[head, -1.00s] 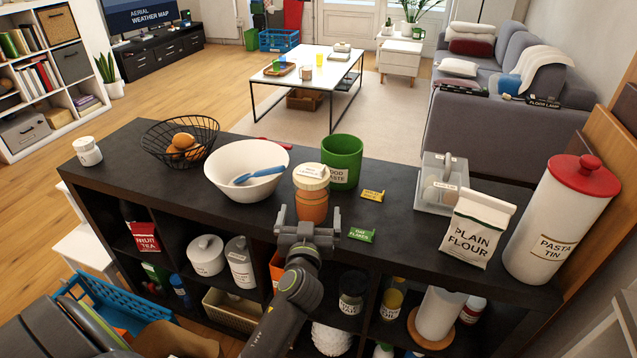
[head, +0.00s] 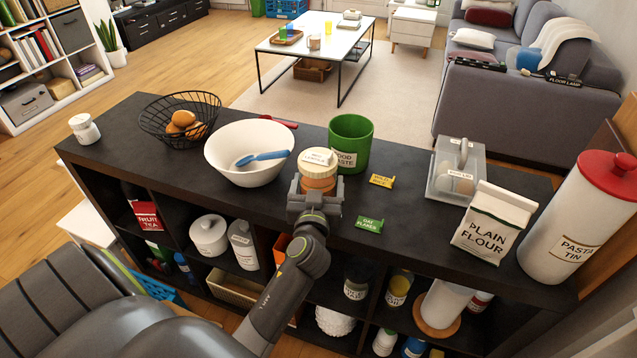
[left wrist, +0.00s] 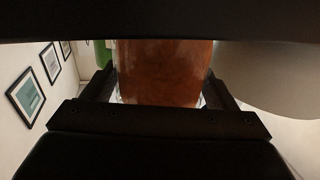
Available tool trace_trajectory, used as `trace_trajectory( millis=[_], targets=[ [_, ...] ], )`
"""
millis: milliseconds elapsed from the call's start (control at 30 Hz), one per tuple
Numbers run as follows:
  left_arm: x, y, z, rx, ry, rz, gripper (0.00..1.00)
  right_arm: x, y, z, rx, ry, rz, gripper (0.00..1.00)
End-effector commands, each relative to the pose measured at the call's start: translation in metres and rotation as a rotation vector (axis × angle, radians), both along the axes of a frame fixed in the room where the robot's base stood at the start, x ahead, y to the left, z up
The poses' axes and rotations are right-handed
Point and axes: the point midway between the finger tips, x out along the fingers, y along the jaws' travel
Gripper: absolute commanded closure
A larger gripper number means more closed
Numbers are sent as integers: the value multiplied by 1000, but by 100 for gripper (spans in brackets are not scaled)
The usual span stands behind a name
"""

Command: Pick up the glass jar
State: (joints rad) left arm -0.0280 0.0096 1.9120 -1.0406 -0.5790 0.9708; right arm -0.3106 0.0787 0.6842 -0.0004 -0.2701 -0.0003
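The glass jar (head: 318,183) has orange-brown contents and a pale, labelled lid. It stands upright on the dark shelf top, in front of the green bin. In the head view my left gripper (head: 317,188) is at the jar's near side, with a finger on either side of its body. In the left wrist view the jar's orange-brown body (left wrist: 163,75) fills the space between the fingers. The fingers look open around it, with little room at the sides; contact is hard to make out. The jar's lower part is hidden by the gripper. My right gripper is not in view.
A white bowl (head: 226,168) with a blue utensil stands close left of the jar. The green bin (head: 350,130) is close behind. Small yellow (head: 382,181) and green (head: 369,224) packets lie to the right. Plain flour (head: 492,222) and a clear container (head: 443,185) stand farther right.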

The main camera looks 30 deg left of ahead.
Motion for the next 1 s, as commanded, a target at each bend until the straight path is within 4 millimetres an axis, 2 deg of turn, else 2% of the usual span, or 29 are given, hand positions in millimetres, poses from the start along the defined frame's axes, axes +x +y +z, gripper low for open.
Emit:
trace_trajectory(
  millis=[33,333,533,667,800,1000],
  targets=[
    [0,0,0,0,0,0,27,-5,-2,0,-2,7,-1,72],
    [0,0,2,1,-4,-1,64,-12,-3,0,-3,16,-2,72],
    [0,0,3,1,-4,-1,64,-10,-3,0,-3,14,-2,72],
    [1,0,14,0,-7,-1,64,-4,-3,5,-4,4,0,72],
    [0,0,40,0,-9,-1,64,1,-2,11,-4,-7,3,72],
    [0,0,78,1,-8,-1,64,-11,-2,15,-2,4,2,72]
  ],
)
